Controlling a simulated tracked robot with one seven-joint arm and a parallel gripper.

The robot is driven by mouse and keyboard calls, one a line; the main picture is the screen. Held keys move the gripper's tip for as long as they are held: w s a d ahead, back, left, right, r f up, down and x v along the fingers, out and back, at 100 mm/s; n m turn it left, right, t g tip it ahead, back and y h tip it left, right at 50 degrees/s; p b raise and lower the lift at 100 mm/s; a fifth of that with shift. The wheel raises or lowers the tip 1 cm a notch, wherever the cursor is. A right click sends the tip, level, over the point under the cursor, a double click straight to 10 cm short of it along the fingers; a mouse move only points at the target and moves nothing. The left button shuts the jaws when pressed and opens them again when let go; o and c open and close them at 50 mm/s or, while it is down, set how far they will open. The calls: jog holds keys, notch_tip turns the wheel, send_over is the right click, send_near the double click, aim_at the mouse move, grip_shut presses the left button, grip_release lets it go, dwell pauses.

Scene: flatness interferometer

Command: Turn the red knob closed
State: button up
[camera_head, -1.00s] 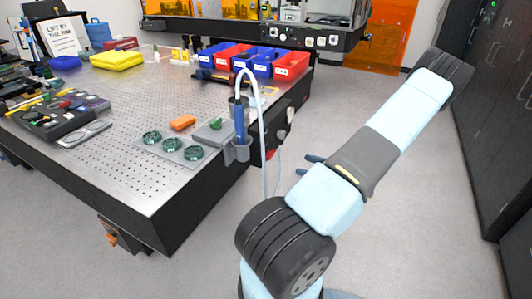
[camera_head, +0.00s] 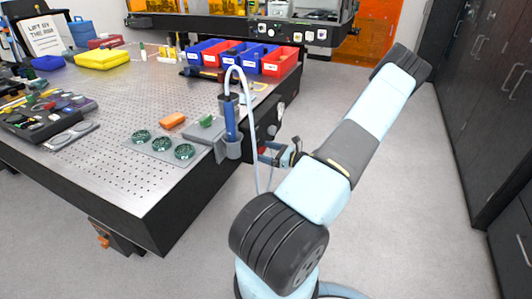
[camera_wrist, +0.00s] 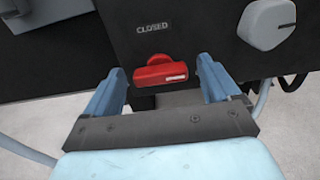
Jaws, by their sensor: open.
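The red knob (camera_wrist: 160,72) is on the black side panel of the table in the wrist view. Its bar lies nearly level, with a white mark at its right end. A label reading "CLOSED" (camera_wrist: 153,27) is just above it. My gripper (camera_wrist: 160,78) is open, with one blue finger on each side of the knob and a gap on both sides.
A grey knob (camera_wrist: 267,22) is on the panel to the right. A blue tool in a grey holder (camera_head: 231,125) with a pale hose stands at the table corner. Glass discs (camera_head: 162,144) lie on the tabletop nearby. The floor to the right is clear.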

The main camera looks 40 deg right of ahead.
jog(key=shift+w, duration=0.15)
jog(key=shift+a, duration=0.1)
jog(key=c, duration=1.1)
